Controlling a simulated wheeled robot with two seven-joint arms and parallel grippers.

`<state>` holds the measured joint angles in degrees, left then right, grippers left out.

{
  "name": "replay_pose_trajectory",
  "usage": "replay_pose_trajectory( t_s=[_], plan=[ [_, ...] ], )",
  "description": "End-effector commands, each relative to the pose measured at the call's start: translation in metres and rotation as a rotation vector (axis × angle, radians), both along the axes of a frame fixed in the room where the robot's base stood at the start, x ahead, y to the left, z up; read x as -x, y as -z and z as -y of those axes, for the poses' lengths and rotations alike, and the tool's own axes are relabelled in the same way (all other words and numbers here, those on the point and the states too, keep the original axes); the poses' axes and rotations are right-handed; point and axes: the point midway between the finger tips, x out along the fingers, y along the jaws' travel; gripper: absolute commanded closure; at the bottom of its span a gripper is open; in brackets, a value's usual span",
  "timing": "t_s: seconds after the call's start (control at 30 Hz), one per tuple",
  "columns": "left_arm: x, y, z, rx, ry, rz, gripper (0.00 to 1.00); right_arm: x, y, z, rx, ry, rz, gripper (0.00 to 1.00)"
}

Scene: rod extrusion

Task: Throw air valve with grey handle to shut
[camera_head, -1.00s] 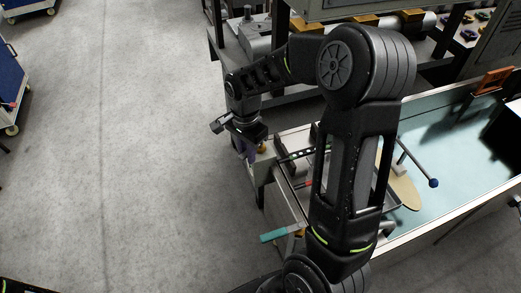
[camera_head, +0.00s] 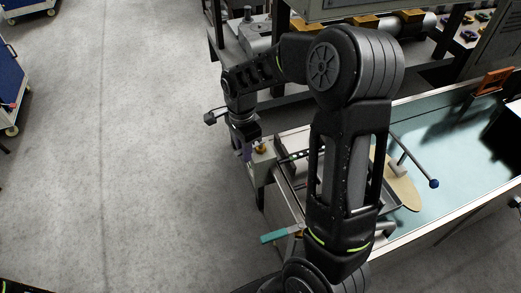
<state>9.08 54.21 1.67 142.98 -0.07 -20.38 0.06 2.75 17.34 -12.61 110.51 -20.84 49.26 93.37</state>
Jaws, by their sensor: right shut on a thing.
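My right gripper (camera_head: 247,152) points down at the left end of the bench, beside a small brass-coloured fitting (camera_head: 261,149) that looks like part of the air valve. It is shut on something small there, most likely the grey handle. The handle itself is hidden by the gripper, so its angle cannot be told. My right arm crosses the middle of the view and covers part of the bench. My left gripper is not in view.
A teal-handled tool (camera_head: 280,236) juts out at the bench's front left. A lever with a blue ball (camera_head: 434,183) stands over a pale blue trough (camera_head: 450,160) on the right. A machine (camera_head: 258,38) stands behind. The floor (camera_head: 130,150) on the left is clear.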

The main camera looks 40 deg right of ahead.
Motion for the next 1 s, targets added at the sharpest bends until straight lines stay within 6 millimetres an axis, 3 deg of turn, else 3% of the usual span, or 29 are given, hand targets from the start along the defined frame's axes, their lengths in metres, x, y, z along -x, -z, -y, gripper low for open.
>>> replay_pose_trajectory(
  t_s=[0.6, 0.63, 0.9, 1.0],
  plan=[
    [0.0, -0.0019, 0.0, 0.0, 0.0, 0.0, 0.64, -0.0109, -0.0008, 0.0017, 0.0, 0.178, 0.002, 1.0],
    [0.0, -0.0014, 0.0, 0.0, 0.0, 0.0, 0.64, -0.0102, -0.0004, 0.002, 0.0, 0.174, 0.002, 0.8],
    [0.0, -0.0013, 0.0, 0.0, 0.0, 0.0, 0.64, -0.0096, -0.0002, 0.0018, 0.0, 0.171, 0.001, 0.58],
    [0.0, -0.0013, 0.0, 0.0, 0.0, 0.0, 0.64, -0.0095, -0.0001, 0.0018, 0.0, 0.171, 0.001, 0.57]
  ],
)
